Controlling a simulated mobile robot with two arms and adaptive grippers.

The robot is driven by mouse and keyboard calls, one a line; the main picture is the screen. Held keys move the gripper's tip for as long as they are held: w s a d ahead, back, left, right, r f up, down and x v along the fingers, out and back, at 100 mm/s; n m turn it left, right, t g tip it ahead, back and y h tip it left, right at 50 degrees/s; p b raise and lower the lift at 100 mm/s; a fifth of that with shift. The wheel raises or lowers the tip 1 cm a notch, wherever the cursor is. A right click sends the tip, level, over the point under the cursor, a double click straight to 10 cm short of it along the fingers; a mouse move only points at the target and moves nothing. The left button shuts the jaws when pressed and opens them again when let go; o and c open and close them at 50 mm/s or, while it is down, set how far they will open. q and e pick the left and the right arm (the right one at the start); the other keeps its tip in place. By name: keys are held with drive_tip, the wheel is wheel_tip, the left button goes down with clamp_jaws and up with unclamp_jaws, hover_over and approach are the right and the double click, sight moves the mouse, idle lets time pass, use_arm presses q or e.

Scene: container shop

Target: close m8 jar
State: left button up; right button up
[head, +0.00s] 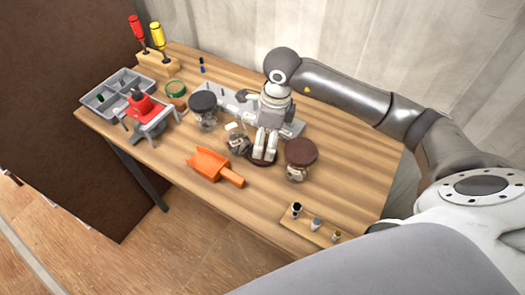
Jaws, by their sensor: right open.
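An open glass jar (238,143) with a label and dark contents stands mid-table, left of my right gripper. A dark brown round lid (258,161) lies on the table under the right gripper, partly hidden by its fingers. My right gripper (265,155) points down with its fingers apart, at or just above this lid; contact is hard to tell. A jar with a brown lid on (299,153) stands to the right. A jar with a dark grey lid on (203,103) stands behind left. The labels are too small to read, so I cannot tell which jar is M8. My left gripper is not in view.
An orange scoop (210,165) lies in front. A red vise (142,106), a grey compartment tray (103,103), a green-rimmed round container (175,88) and a screwdriver block (157,64) are at left. A wooden strip with small parts (301,227) lies near the front right edge.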

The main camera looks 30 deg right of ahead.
sight(263, 152)
drive_tip(key=shift+a+f+p, duration=0.1)
drive_tip(key=shift+f+p, duration=0.15)
drive_tip(key=shift+p, duration=0.1)
drive_tip(key=f, duration=0.1)
drive_tip(key=f+p, duration=0.2)
drive_tip(key=f, duration=0.1)
drive_tip(key=shift+w+a+f, duration=0.1)
drive_tip(key=shift+a, duration=0.25)
drive_tip(key=shift+f, duration=0.25)
drive_tip(key=shift+c, duration=0.2)
drive_tip(key=c, duration=0.7)
